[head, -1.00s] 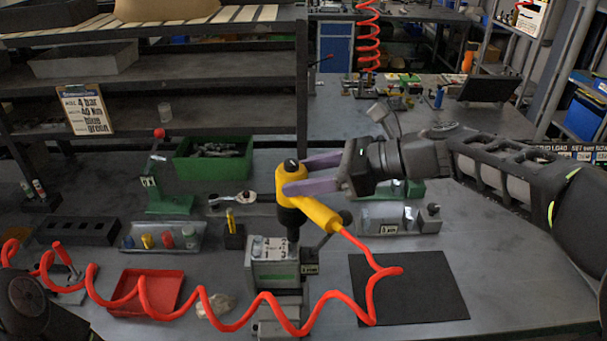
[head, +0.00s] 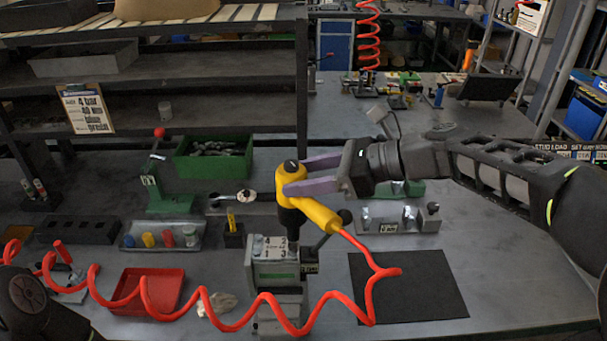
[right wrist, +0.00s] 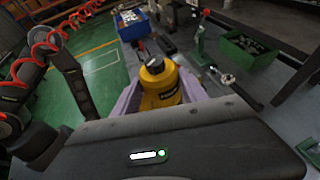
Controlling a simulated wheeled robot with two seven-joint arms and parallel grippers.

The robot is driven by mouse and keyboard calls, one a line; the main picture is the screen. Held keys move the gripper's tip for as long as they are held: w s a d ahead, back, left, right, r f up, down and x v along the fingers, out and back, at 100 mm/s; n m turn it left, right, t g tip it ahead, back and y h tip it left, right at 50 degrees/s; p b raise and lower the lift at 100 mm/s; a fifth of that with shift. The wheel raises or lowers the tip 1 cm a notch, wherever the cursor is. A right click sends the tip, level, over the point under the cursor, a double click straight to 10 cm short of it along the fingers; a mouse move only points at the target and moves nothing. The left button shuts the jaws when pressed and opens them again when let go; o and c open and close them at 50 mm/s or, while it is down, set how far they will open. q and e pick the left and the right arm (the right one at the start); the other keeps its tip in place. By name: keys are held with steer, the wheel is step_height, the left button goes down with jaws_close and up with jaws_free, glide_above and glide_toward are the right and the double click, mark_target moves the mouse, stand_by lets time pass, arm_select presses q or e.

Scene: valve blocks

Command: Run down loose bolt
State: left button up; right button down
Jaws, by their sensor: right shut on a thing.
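My right gripper (head: 308,174) is shut on the yellow air wrench (head: 322,215), which also shows between the purple fingers in the right wrist view (right wrist: 158,82). The wrench stands upright, its black nose pointing down onto the top of a grey valve block (head: 276,262) at the front middle. The nose end seems to meet the block's top. The bolt under it is hidden. A red coiled hose (head: 275,308) runs from the wrench handle across the front to the left. My left arm shows at the lower left edge, but its gripper is out of the picture.
A black mat (head: 420,290) lies right of the block, a red tray (head: 133,300) to its left. A clipboard sign (head: 86,110) leans on the shelf.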

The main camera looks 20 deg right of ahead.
steer(key=shift+f, duration=0.3)
stand_by(2.9)
steer(key=shift+r, duration=0.1)
stand_by(0.5)
steer(key=shift+r+p, duration=0.6)
steer(key=shift+p, duration=0.2)
steer(key=shift+r, duration=0.1)
step_height(320, 180, up, 6)
steer(key=p, duration=0.5)
stand_by(0.8)
